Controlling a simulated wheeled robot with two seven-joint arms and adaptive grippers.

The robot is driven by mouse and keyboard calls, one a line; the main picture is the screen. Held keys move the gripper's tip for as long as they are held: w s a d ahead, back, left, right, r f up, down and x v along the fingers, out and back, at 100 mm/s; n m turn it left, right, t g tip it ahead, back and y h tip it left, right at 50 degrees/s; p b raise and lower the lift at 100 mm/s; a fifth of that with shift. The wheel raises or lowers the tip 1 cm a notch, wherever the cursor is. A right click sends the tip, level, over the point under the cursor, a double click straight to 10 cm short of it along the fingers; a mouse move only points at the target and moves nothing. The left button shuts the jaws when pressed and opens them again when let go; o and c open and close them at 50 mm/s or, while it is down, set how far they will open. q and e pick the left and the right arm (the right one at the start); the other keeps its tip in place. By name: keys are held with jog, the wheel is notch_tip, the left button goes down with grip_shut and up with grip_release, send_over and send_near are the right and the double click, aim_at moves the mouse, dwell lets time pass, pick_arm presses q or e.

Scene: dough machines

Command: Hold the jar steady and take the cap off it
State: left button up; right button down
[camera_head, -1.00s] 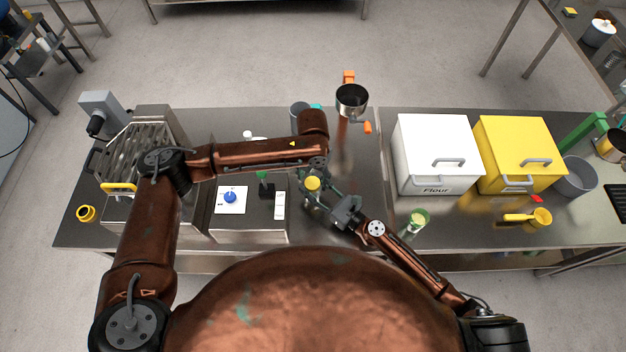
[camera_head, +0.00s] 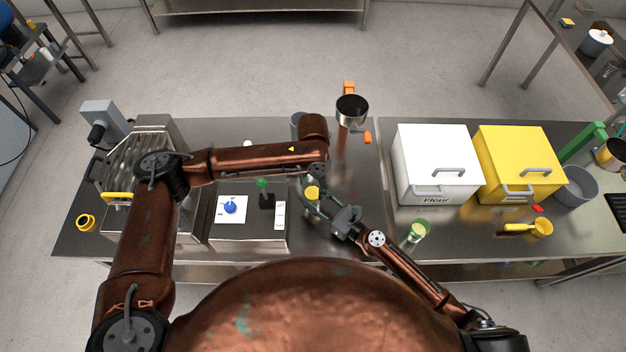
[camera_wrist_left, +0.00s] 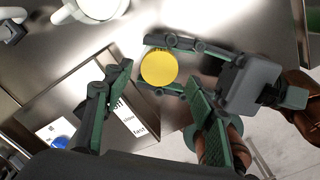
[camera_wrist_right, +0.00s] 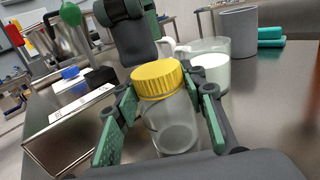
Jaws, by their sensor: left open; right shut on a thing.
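The clear jar (camera_wrist_right: 175,135) stands upright on the steel counter with its yellow cap (camera_wrist_right: 157,80) on. The cap also shows in the head view (camera_head: 312,192) and the left wrist view (camera_wrist_left: 158,67). My right gripper (camera_wrist_right: 168,95) is shut on the jar's glass body, one finger on each side below the cap. My left gripper (camera_wrist_left: 160,78) is open and empty above the cap, its fingers spread wide on either side. In the head view my left gripper (camera_head: 317,175) is partly hidden by its own arm.
A glass with white contents (camera_wrist_right: 210,72) and a grey pot (camera_wrist_right: 238,32) stand behind the jar. A panel with a blue knob (camera_head: 230,207) and a green-topped lever (camera_head: 264,185) lies to the left. A green-topped container (camera_head: 416,232) stands right. The white flour bin (camera_head: 437,160) is farther right.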

aim_at(313, 193)
pick_arm(q)
jog(key=shift+f, duration=1.75)
jog(key=shift+c, duration=0.4)
jog(key=c, duration=1.1)
jog(key=shift+d+n, duration=0.1)
jog(key=shift+n, duration=1.6)
jog(key=shift+s, duration=0.1)
jog(key=o, duration=1.3)
jog(key=shift+r, duration=0.15)
